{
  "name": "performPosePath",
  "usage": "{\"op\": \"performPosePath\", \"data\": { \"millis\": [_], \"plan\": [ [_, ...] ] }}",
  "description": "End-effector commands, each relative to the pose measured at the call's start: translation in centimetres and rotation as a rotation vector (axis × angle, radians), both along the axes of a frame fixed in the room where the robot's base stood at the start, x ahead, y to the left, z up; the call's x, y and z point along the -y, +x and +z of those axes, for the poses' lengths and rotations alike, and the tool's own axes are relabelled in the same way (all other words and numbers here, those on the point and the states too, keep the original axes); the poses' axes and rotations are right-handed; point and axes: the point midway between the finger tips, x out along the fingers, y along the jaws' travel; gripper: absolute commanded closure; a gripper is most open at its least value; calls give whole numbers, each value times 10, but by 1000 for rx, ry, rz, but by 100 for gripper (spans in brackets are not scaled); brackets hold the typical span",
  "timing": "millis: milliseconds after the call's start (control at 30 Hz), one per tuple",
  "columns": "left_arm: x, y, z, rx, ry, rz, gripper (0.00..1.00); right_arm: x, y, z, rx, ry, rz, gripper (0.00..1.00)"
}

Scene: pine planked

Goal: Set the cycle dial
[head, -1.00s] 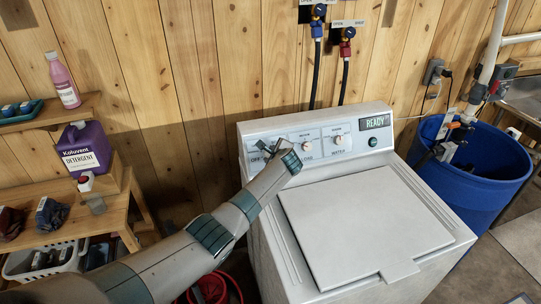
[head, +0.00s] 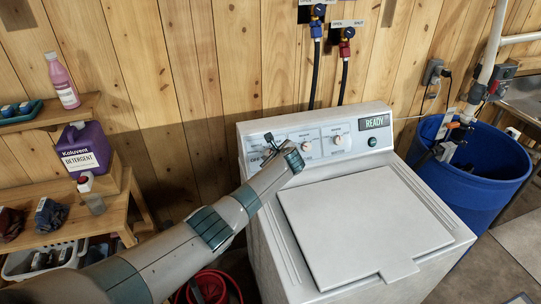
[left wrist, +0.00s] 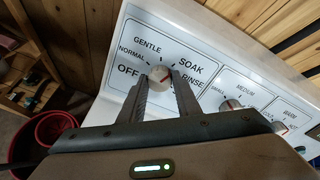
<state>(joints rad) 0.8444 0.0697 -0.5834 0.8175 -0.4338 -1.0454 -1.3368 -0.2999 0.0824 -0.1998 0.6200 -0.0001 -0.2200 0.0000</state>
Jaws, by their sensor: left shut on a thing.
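The cycle dial (left wrist: 160,74) is a pale round knob at the left of the washer's control panel. Labels OFF, NORMAL, GENTLE, SOAK and RINSE surround it in the left wrist view. My left gripper (left wrist: 161,80) is shut on the dial, with one finger on each side. A reddish mark shows on its face, but I cannot tell exactly which label it points to. In the head view my left gripper (head: 275,145) is at the panel's left end and hides the dial. My right gripper is not in view.
The washer (head: 365,220) has its lid closed and its display (head: 375,122) reads READY. Two more knobs, one the water knob (head: 337,139), sit to the right. A detergent shelf (head: 60,190) stands at left, a blue barrel (head: 480,165) at right, a red bucket (head: 210,287) below my arm.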

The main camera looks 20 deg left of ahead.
Motion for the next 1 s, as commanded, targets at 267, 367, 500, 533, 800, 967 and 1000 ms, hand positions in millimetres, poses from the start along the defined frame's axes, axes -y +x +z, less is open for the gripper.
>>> {"op": "performPosePath", "data": {
  "millis": [267, 367, 500, 533, 800, 967, 1000],
  "plan": [
    [0, 0, 0, 0, -1, 0, 51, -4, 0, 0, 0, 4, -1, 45],
    [0, 0, 0, 0, -1, 0, 51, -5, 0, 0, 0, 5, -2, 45],
    [1, -1, 0, 0, -1, 0, 51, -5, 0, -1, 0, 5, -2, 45],
    [1, -1, 0, 0, -1, 0, 51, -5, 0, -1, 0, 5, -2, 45],
    [7, -9, 6, 2, -1, 0, 51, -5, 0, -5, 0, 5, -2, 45],
    [13, -19, 13, 2, -2, -1, 51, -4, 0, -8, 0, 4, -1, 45],
    [14, -22, 15, 2, -2, -1, 51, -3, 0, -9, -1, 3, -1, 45]
  ]
}}
